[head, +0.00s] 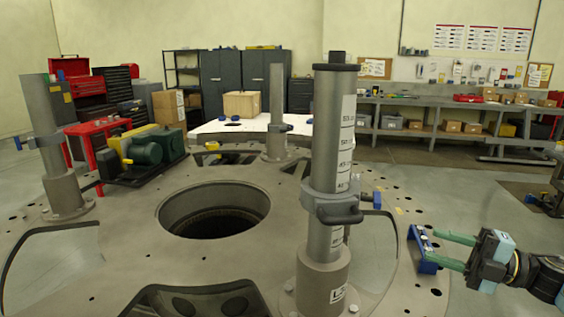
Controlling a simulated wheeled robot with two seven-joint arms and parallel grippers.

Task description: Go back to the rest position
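My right gripper (429,246) comes in from the right edge, with two green fingers spread apart. Its fingertips are at a blue bracket-like piece (425,262) on the right rim of the turret plate (140,255). I see nothing clamped between the fingers, but I cannot tell whether the tips touch the blue piece. My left gripper is not in view.
A tall grey post (322,180) with a collar and scale labels stands on the plate in front. Other posts stand at the left (45,140) and back (276,110). The plate has a large round hole (214,212). A green motor (150,147) sits at the left. Open floor lies right.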

